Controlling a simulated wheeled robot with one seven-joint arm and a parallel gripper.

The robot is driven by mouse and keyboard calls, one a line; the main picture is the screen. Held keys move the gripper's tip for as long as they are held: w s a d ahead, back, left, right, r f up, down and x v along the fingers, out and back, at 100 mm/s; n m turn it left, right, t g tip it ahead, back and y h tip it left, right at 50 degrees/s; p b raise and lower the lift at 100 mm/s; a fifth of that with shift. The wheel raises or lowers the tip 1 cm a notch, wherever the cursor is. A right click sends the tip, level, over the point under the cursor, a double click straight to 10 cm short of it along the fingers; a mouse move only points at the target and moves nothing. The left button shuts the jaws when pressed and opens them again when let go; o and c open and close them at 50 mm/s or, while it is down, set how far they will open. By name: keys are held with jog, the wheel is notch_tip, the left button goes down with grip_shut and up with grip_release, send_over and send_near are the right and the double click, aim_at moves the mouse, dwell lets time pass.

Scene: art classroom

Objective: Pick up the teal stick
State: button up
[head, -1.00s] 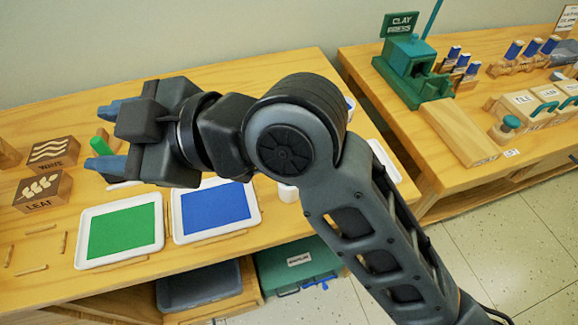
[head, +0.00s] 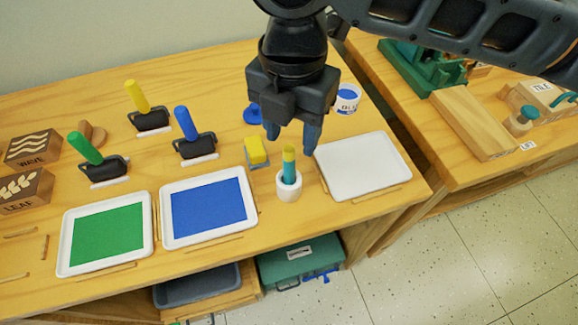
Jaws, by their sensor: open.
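The teal stick (head: 289,176) stands upright in a small white cup (head: 288,189) near the front of the table. My gripper (head: 292,135) is above and slightly behind the cup in the picture, pointing down. Its two blue-grey fingertips are apart, with nothing held between them. The top of the stick shows just below and between the fingertips. I cannot tell how large the gap between the fingers and the stick is.
A white empty tray (head: 362,165) lies right of the cup. A yellow block (head: 256,151) sits close on its left. Trays with a blue sheet (head: 208,207) and a green sheet (head: 107,234) lie further left. Rollers with green (head: 85,148), blue (head: 187,123) and yellow (head: 137,97) handles stand behind.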

aim_at(289, 164)
jog(key=f, duration=0.7)
jog(key=shift+s+a+f+p, duration=0.2)
jog(key=shift+p, duration=0.15)
grip_shut()
